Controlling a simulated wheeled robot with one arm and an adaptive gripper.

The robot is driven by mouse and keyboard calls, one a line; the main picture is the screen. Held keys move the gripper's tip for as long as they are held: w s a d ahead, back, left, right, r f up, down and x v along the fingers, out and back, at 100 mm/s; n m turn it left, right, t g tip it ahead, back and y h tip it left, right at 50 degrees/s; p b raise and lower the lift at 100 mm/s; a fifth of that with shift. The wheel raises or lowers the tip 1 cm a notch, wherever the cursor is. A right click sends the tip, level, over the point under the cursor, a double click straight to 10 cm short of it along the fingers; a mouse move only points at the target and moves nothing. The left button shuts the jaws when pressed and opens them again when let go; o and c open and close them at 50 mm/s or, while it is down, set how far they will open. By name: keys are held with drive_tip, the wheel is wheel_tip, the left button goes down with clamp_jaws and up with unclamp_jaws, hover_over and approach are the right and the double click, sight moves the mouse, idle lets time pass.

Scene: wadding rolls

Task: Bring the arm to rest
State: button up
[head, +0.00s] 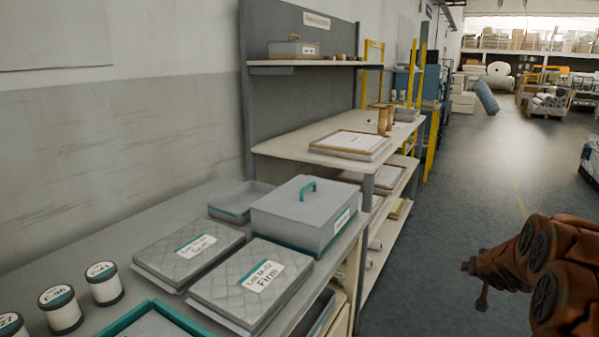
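Part of my arm (548,268), orange-brown with dark round joint caps, shows at the lower right, over the open floor to the right of the bench. It is cut off by the right and bottom edges of the view. I cannot make out any gripper fingers, so my gripper does not show. The arm is clear of the bench and of the things on it.
The grey bench (80,240) carries a lidded box (300,222), a shallow tray (238,200), two quilted pads (190,252) (250,284) and several labelled jars (105,284). A shelved workbench (290,148) stands beyond. The floor (460,190) is clear in the middle.

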drive_tip(key=s+a+r+g+p, duration=0.2)
drive_tip(key=s+a+r+p, duration=0.25)
drive_tip(key=s+r, duration=0.3)
drive_tip(key=s+a+r+g+p, duration=0.35)
drive_tip(key=s+a+r, duration=0.25)
drive_tip(key=s, duration=0.2)
drive_tip(key=s+a+r+n+g+y+p, duration=0.1)
drive_tip(key=s+a+r+g+p, duration=0.1)
drive_tip(key=s+a, duration=0.5)
drive_tip(key=s+a+r+n+g+y+p, duration=0.1)
drive_tip(key=s+a+r+p, duration=0.3)
drive_tip(key=s, duration=1.1)
drive_tip(key=s+a+r+n+g+y+p, duration=0.1)
drive_tip(key=s+a+r+n+g+p, duration=0.1)
drive_tip(key=s+a, duration=0.7)
drive_tip(key=s+r+g+p, duration=0.1)
drive_tip(key=s+r+p, duration=0.1)
drive_tip(key=p, duration=0.1)
drive_tip(key=shift+s+a+y, duration=0.3)
drive_tip(key=shift+s, duration=0.05)
drive_tip(key=shift+a, duration=0.1)
